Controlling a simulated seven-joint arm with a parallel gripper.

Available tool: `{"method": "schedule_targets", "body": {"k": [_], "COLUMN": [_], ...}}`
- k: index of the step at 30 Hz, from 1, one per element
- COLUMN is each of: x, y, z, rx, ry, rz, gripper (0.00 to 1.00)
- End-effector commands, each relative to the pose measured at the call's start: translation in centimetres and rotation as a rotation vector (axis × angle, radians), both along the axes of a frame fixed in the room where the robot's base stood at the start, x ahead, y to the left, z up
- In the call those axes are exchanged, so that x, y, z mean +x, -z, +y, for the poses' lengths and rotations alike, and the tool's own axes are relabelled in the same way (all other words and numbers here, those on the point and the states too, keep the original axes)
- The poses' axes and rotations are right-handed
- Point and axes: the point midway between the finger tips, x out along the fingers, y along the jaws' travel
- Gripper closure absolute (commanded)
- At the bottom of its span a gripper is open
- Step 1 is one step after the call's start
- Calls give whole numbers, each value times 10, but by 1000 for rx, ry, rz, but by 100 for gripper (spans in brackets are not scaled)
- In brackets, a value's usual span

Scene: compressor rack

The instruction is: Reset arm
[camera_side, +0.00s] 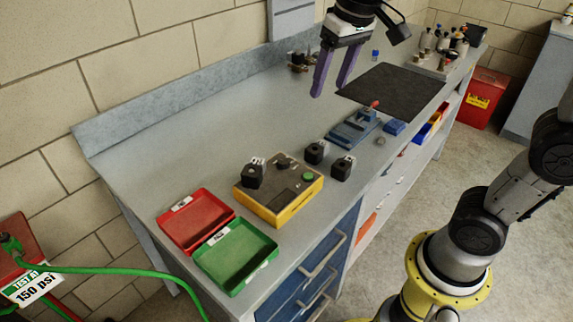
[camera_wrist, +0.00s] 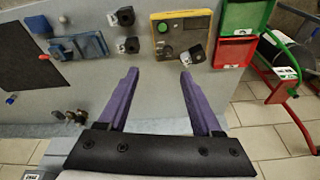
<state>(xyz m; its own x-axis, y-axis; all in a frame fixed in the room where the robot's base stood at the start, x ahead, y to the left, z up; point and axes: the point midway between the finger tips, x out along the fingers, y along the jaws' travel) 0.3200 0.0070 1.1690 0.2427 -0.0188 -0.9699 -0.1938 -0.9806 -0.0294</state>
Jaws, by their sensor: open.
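My gripper (camera_side: 333,75) hangs above the back part of the grey workbench (camera_side: 215,125) in the side view. Its two purple fingers point down, spread apart, with nothing between them. In the wrist view the open fingers (camera_wrist: 158,78) reach over the bench top, and no object touches them. Below and toward the front right in the side view, a blue vise-like fixture (camera_side: 352,128) lies on the bench, apart from the gripper.
A yellow box (camera_side: 278,190) with a black block (camera_side: 253,173) on it stands near the red tray (camera_side: 196,220) and green tray (camera_side: 236,256). Two black blocks (camera_side: 315,152) (camera_side: 343,167) sit beside it. A black mat (camera_side: 393,92) lies right of the gripper. The bench middle is clear.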

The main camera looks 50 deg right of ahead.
Motion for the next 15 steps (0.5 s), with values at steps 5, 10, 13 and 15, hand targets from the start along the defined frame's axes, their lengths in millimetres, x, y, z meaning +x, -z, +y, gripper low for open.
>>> {"method": "schedule_targets", "body": {"k": [5,10,13,15], "x": [-69,-125,-146,-155], "y": [-1,26,48,61], "z": [-6,-8,-8,-8], "rx": [-2,-16,-27,-34], "ry": [-29,-77,-109,-131], "rz": [-114,-203,-233,-240], "gripper": [34,34,34,34]}}
